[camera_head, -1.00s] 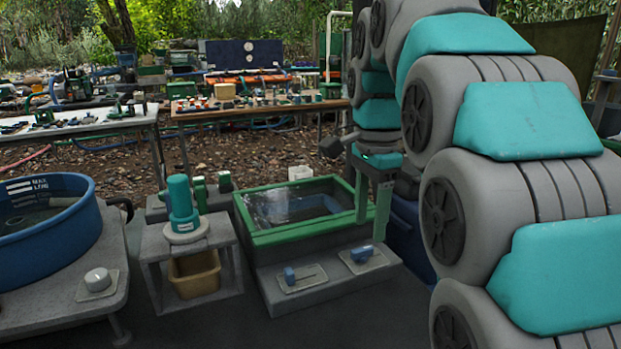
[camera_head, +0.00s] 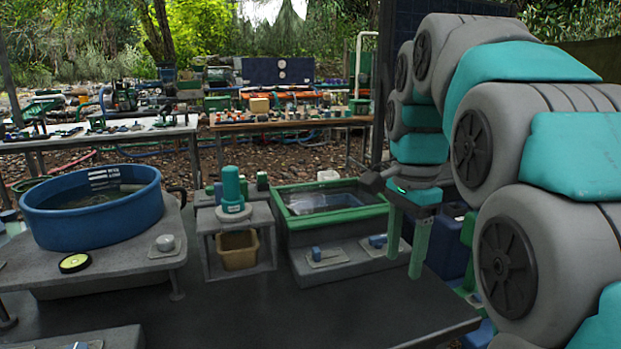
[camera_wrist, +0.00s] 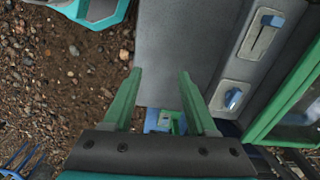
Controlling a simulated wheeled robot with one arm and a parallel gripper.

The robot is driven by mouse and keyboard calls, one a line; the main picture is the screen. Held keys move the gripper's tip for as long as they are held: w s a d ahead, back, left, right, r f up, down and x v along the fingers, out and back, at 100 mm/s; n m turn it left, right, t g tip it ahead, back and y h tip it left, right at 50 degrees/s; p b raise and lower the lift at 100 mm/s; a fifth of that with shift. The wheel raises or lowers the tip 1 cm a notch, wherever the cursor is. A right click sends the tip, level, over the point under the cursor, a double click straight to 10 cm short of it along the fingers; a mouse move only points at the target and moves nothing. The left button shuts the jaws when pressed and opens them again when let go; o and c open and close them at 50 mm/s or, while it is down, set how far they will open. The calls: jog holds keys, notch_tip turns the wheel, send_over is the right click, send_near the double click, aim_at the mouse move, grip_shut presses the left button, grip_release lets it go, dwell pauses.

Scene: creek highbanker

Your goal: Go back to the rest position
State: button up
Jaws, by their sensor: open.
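My gripper (camera_head: 406,238) hangs at the end of my arm with its two green fingers pointing down, apart and empty. In the head view it is in front of the right end of the green-framed glass box (camera_head: 332,216). In the wrist view my gripper (camera_wrist: 156,85) shows its fingers spread, with nothing between the tips but a grey surface and gravel beyond. My arm curves in from the right side of the head view, grey with teal covers.
A blue tub (camera_head: 95,220) stands on a grey bench at left. A teal cylinder (camera_head: 231,185) stands on a small stand over a tan bin (camera_head: 238,249). Blue switches (camera_head: 316,253) sit on the grey ledge. Behind are cluttered tables (camera_head: 290,122).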

jog(key=s+f+n+g, duration=0.1)
jog(key=s+f+n, duration=1.2)
jog(key=s+f, duration=0.8)
jog(key=s, duration=0.4)
jog(key=shift+s+f+g, duration=0.3)
jog(key=shift+c, duration=0.2)
